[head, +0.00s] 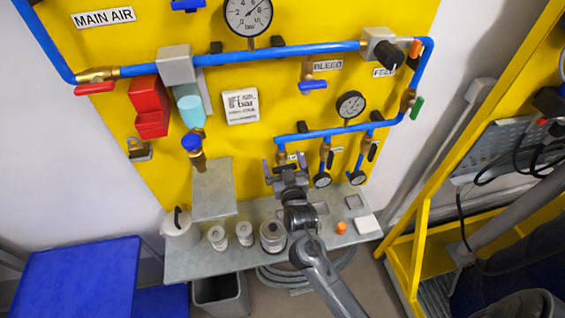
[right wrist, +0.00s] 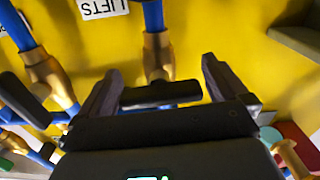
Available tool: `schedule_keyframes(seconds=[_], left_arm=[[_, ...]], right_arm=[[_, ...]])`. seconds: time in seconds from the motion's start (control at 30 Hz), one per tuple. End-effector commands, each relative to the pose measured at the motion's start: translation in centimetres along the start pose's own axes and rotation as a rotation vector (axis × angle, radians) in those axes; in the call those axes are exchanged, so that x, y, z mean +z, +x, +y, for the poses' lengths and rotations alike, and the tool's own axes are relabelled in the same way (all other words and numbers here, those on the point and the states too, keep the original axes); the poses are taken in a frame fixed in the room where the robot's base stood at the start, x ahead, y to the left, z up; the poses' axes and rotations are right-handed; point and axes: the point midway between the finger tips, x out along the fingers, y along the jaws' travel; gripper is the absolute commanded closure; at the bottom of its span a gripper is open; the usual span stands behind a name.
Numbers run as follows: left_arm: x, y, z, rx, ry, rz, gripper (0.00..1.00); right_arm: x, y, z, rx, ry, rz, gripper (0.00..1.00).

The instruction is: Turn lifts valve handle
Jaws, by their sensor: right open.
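In the right wrist view, the lifts valve (right wrist: 157,55) is a brass body on a blue pipe, beside a white LIFTS label (right wrist: 103,8). Its black bar handle (right wrist: 160,93) lies crosswise between the two fingers of my right gripper (right wrist: 158,88). The fingers are open, one at each end of the handle, with a gap visible on the right; contact on the left is unclear. In the head view, my right gripper (head: 284,164) is up at the leftmost branch of the lower blue pipe (head: 330,132) and largely hides that valve. My left gripper is not in view.
Another brass valve (right wrist: 45,75) with a black handle is close on the left in the right wrist view. Small gauges (head: 322,180) hang right of my gripper in the head view. A grey shelf (head: 250,258) below holds several pots and an orange piece (head: 342,228).

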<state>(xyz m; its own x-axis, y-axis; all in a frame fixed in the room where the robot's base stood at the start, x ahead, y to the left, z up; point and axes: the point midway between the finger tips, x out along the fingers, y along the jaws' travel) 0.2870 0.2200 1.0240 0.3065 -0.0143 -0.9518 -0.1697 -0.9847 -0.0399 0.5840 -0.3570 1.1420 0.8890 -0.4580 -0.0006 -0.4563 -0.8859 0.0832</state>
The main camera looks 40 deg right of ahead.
Motion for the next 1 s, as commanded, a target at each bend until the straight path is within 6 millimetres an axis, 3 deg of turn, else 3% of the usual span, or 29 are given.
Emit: schedule_keyframes(seconds=[0.1, 0.43, 0.93, 0.97, 1.0], left_arm=[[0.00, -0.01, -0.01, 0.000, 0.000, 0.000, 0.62], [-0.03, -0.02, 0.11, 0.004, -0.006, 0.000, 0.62], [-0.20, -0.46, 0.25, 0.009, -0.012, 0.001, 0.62], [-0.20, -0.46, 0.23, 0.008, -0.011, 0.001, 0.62], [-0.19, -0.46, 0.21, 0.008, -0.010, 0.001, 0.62]], right_arm=[[-0.02, 0.00, 0.00, 0.000, 0.000, 0.000, 0.03], [-0.02, -0.01, -0.01, 0.000, 0.000, 0.001, 0.54], [-0.09, 0.00, 0.00, 0.000, 0.101, 0.003, 0.54], [-0.09, 0.00, 0.01, 0.000, 0.101, 0.002, 0.22], [-0.09, 0.00, 0.00, 0.000, 0.101, 0.002, 0.16]])
